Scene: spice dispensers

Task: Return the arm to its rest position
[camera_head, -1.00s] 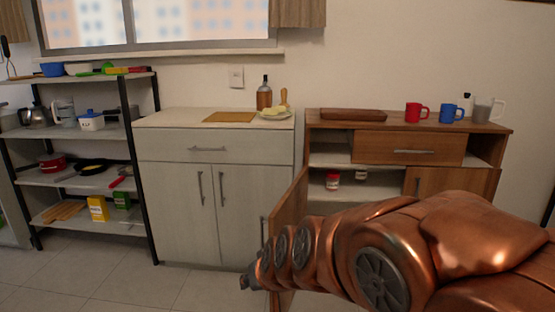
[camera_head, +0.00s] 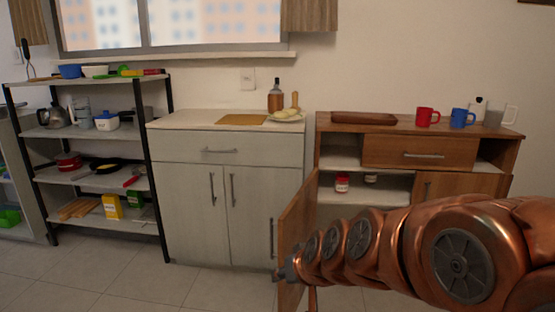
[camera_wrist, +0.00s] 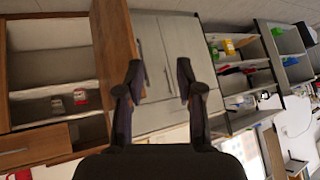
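My copper-coloured arm reaches in from the lower right of the head view. My gripper (camera_head: 284,276) is at its far end, small and partly merged with the open wooden door (camera_head: 298,220). In the wrist view my gripper (camera_wrist: 160,76) has its two dark fingers spread apart, with nothing between them. Behind the gap are the pale cabinet fronts. Two spice dispensers, one red and white (camera_head: 341,184) and one pale with a dark top (camera_head: 371,178), stand inside the wooden cabinet. Both also show at the left of the wrist view (camera_wrist: 80,97).
The wooden cabinet (camera_head: 350,121) carries a brown tray (camera_head: 365,118), a red mug (camera_head: 427,117) and a blue mug (camera_head: 461,118). Its left door stands open beside my gripper. A pale cabinet (camera_head: 188,185) and a loaded shelf rack (camera_head: 80,170) stand left. The floor (camera_head: 130,285) in front is clear.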

